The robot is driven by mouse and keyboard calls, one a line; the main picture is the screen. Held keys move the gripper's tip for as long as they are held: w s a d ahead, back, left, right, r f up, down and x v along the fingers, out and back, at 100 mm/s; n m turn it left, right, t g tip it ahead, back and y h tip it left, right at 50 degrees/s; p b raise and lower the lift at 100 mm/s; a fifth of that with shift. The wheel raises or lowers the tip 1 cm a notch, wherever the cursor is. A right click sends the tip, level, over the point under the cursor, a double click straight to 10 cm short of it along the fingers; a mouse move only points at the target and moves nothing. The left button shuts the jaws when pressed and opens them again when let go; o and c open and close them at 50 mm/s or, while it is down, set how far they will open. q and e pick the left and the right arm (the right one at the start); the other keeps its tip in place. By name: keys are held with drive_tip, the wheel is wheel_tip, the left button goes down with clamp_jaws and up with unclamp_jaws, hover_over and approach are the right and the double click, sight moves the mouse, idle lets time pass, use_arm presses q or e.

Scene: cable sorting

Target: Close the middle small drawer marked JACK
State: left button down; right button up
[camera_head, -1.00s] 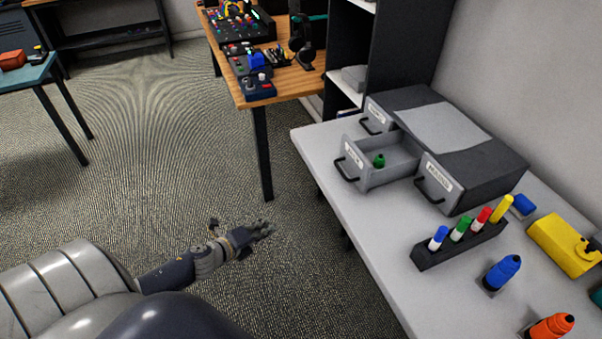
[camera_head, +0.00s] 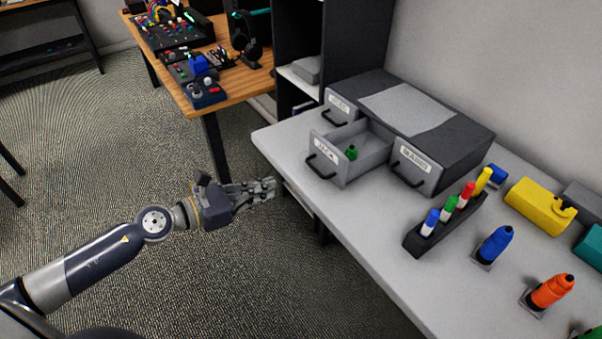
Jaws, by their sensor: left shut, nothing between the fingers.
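The middle small drawer (camera_head: 328,163) is pulled out of the grey drawer unit (camera_head: 457,137) on the white table. Its label is too blurred to read surely. A small green object (camera_head: 351,152) lies inside it. The drawers on either side of it are shut. My left gripper (camera_head: 270,187) is shut and empty, out over the floor beside the table's left edge. It is left of and a little below the open drawer's front, apart from it. My right gripper is not in view.
A black rack of markers (camera_head: 411,241) stands in front of the drawer unit. A blue bottle (camera_head: 494,244), an orange bottle (camera_head: 551,291) and a yellow case (camera_head: 537,201) are at the right. The table's front left area (camera_head: 350,236) is clear.

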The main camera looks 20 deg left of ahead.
use_arm(q)
drive_tip(key=p+x, duration=0.3)
drive_tip(key=x, duration=0.6)
drive_tip(key=shift+w+d, duration=0.2)
drive_tip(key=shift+w, duration=0.15)
drive_tip(key=shift+w+d+f, duration=0.25)
drive_tip(key=shift+w+d, duration=0.1)
drive_tip(key=shift+w, duration=0.05)
drive_tip(key=shift+w+d+r, duration=0.1)
drive_tip(key=shift+w+d, duration=0.25)
drive_tip(key=shift+w, duration=0.15)
drive_tip(key=p, duration=0.1)
approach(348, 151)
drive_tip(key=w+d+f, duration=0.2)
drive_tip(key=f, duration=0.1)
drive_tip(key=shift+w, duration=0.3)
drive_tip(key=x, duration=0.2)
drive_tip(key=r+b+x, duration=0.1)
drive_tip(key=x, duration=0.5)
drive_tip(key=shift+w+d+r, duration=0.15)
drive_tip(key=shift+d+r, duration=0.05)
drive_tip(key=shift+r, duration=0.4)
drive_tip(key=shift+a, duration=0.1)
